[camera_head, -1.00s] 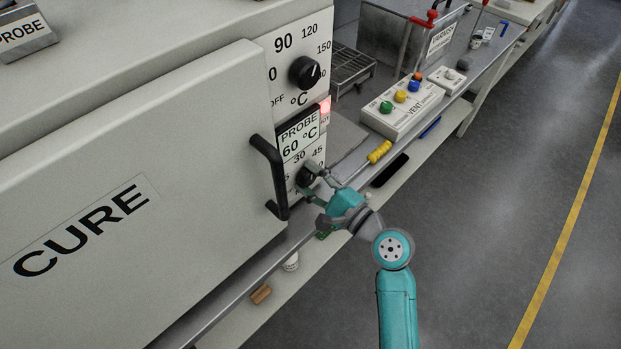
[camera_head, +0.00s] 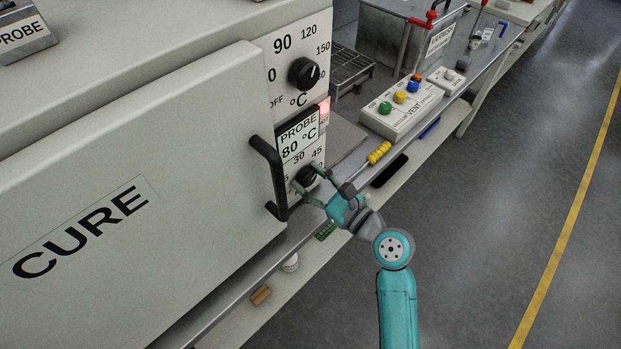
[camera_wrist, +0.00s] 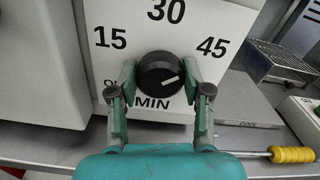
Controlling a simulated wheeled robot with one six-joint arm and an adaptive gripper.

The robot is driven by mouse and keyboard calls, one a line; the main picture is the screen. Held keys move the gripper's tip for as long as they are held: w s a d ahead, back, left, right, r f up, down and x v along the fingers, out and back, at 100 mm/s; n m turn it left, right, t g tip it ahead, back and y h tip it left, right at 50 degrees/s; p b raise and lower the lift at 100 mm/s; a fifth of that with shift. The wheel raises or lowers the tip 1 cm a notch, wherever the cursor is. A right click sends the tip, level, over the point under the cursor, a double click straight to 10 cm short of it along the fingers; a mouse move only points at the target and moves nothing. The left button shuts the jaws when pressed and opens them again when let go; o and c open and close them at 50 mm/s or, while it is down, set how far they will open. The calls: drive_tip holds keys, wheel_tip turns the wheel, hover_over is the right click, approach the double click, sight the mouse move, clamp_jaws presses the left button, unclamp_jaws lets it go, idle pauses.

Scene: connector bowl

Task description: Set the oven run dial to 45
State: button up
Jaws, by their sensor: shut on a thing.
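The run dial (camera_wrist: 158,72) is a round black knob marked MIN on the oven's white panel, with 15, 30 and 45 around it. In the wrist view its white pointer line slants right and slightly up, roughly toward the 45 label (camera_wrist: 213,47). My gripper (camera_wrist: 160,76) has one finger on each side of the knob and is shut on it. In the head view, my gripper (camera_head: 312,183) partly covers the dial (camera_head: 306,176). The oven (camera_head: 130,190) has a large door marked CURE.
A black door handle (camera_head: 268,178) is just left of my gripper. Above the dial are the probe display (camera_head: 299,138), reading 80 °C, and a temperature knob (camera_head: 304,73). A yellow-handled tool (camera_head: 379,152) and the VENT button box (camera_head: 402,108) lie to the right.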

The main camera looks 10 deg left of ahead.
drive_tip(key=shift+f+m, duration=0.1)
drive_tip(key=shift+m, duration=0.3)
drive_tip(key=o, duration=1.2)
drive_tip(key=shift+c, duration=0.2)
drive_tip(key=v, duration=1.2)
